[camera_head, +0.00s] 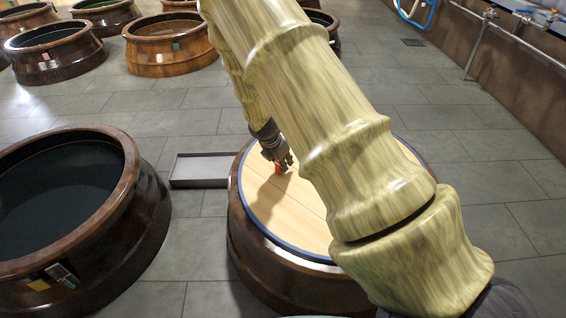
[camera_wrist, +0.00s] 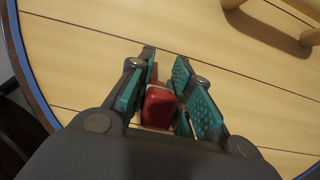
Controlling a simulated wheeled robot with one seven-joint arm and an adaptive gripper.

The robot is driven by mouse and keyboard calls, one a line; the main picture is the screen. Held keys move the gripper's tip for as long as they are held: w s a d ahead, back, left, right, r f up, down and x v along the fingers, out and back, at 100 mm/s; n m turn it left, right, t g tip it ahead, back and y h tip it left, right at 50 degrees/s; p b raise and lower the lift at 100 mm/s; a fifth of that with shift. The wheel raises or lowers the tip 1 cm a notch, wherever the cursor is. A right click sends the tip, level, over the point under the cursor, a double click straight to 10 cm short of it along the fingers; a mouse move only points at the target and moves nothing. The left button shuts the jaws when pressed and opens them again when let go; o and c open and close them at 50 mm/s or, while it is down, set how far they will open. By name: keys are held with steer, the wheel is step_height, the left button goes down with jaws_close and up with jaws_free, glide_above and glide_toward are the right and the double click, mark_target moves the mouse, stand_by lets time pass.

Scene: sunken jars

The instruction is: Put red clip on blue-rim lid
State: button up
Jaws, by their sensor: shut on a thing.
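The blue-rim lid (camera_head: 262,222) is a round, pale wooden lid with a blue edge, lying on a brown jar in the middle of the head view. It fills most of the wrist view (camera_wrist: 85,45), its blue rim at the left. My gripper (camera_head: 283,165) is over the lid, left of its middle as the head view shows it. In the wrist view my gripper (camera_wrist: 160,95) is shut on the red clip (camera_wrist: 158,106), which sits between the teal pads. The clip (camera_head: 278,170) is small in the head view. I cannot tell whether it touches the lid.
A wooden handle (camera_wrist: 270,32) stands on the lid. A grey tray (camera_head: 200,170) lies on the floor left of the lidded jar. A large open jar (camera_head: 150,225) stands at the left. Several more jars stand at the back left. The tiled floor at the right is clear, up to a wall with pipes.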

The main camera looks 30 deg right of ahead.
steer(key=shift+f, duration=0.1)
steer(key=o, duration=0.8)
steer(key=shift+c, duration=0.2)
steer(key=p+v, duration=0.5)
steer(key=v, duration=0.7)
steer(key=shift+s+a, duration=0.1)
